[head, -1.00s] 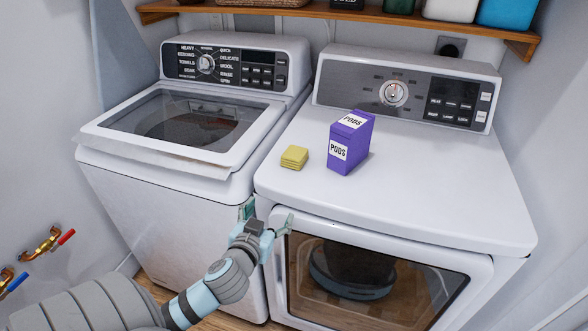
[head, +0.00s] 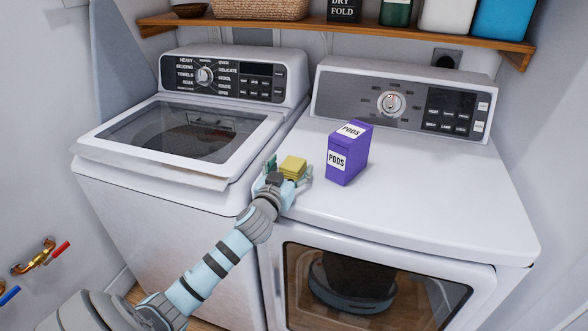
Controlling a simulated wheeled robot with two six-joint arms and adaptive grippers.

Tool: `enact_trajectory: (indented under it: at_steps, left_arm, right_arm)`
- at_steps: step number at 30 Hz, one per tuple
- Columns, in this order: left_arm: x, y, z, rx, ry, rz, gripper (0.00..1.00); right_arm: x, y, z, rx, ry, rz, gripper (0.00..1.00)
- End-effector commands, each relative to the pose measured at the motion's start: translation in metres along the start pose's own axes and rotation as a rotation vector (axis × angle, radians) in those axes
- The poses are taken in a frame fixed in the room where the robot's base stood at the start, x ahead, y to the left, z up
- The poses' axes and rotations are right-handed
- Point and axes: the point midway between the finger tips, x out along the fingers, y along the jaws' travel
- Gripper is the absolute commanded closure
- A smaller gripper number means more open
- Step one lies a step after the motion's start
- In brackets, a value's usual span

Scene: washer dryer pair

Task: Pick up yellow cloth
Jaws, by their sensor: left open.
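The yellow cloth (head: 293,166) is a small folded stack on the left part of the dryer's white top (head: 420,190). My left gripper (head: 289,170) is open at the cloth, with one finger to the left of it and one to the right. The gripper's body hides the near lower part of the cloth, so I cannot tell whether the fingers touch it. My right gripper is not in view.
A purple pods box (head: 347,155) stands upright just right of the cloth. The washer (head: 180,140) is on the left, its lid closed. A wooden shelf (head: 400,36) with containers runs above. The dryer top's right side is clear.

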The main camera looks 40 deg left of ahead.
Motion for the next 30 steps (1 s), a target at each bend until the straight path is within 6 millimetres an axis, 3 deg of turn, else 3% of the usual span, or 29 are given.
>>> enact_trajectory:
  at_steps: [3, 13, 23, 26, 30]
  left_arm:
    - [0.0, 0.0, 0.0, 0.0, 0.001, 0.0, 0.29]
    - [-0.001, 0.0, 0.0, 0.0, 0.0, 0.0, 0.79]
    - [-0.001, 0.0, -0.002, 0.0, 0.001, 0.0, 0.79]
    - [-0.001, 0.0, -0.01, 0.001, 0.003, 0.0, 0.79]
    - [-0.002, 0.0, -0.035, 0.001, 0.005, 0.001, 0.79]
  right_arm:
    - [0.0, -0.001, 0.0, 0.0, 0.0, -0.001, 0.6]
    - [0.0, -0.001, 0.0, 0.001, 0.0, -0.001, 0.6]
    - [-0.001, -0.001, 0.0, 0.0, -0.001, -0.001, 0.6]
    - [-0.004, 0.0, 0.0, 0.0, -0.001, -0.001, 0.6]
    - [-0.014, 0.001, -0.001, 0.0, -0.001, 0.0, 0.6]
